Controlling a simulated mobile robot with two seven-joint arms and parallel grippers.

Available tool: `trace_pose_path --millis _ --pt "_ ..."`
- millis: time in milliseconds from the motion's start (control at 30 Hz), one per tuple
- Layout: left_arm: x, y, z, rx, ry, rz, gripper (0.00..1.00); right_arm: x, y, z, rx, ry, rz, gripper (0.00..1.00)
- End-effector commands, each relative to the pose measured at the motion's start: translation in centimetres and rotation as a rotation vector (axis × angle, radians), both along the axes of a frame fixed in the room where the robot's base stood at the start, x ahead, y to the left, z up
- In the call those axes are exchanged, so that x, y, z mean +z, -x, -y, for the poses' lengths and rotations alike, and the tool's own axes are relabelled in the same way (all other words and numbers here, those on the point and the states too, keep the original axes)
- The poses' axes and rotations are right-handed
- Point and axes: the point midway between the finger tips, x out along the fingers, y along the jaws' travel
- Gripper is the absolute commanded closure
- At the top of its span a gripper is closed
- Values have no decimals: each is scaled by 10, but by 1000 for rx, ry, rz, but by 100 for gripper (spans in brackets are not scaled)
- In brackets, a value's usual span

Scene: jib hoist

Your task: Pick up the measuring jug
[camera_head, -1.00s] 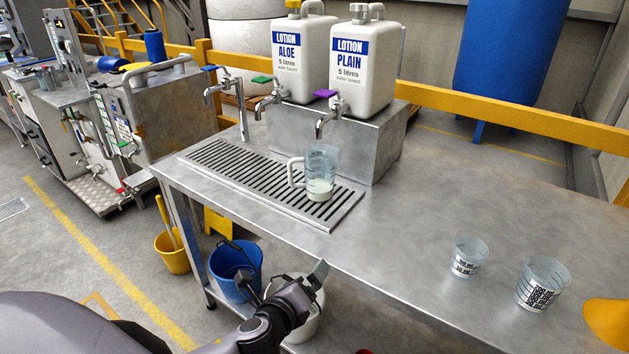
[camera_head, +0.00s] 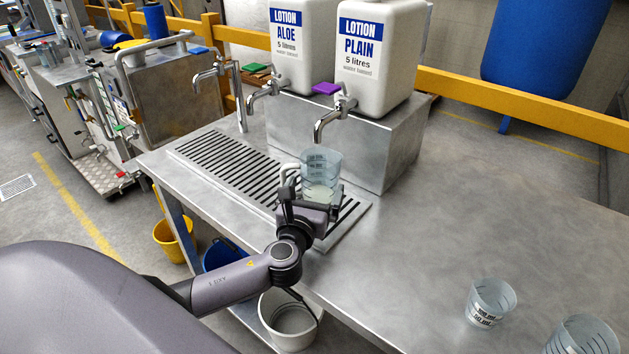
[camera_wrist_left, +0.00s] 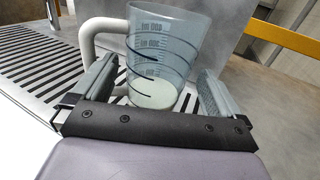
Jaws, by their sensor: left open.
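The measuring jug (camera_head: 321,171) is clear, bluish, with a white handle and some pale liquid at its bottom. It stands upright on the slotted drip grate (camera_head: 222,166), in front of the lotion dispensers. My left gripper (camera_head: 309,193) is at the jug's near side. In the left wrist view the jug (camera_wrist_left: 163,50) stands between the open fingers (camera_wrist_left: 158,92), its handle toward the left finger. I cannot tell whether either finger touches it. The gripper hides part of the jug's base in the head view. My right gripper is not in view.
The PLAIN dispenser (camera_head: 375,60) and ALOE dispenser (camera_head: 295,45) stand behind, with a metal tap (camera_head: 330,122) just above the jug. Two clear cups, one nearer (camera_head: 582,338) and one farther (camera_head: 490,302), stand at right. The bench (camera_head: 440,220) between is clear.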

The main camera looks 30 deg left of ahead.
Motion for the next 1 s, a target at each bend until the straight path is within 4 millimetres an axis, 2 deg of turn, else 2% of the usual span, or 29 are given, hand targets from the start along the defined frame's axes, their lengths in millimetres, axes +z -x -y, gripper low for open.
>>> trace_pose_path --millis 367,700,867,900,1000 --pt "5 -44 -16 1 1 0 0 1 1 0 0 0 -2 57" --pt "5 -49 -18 -1 2 0 0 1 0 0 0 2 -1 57" --pt "5 -48 -18 0 1 -1 52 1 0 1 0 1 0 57" --pt "6 -49 -18 0 1 1 58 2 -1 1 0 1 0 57" --pt "6 -49 -18 0 1 1 58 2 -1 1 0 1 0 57"
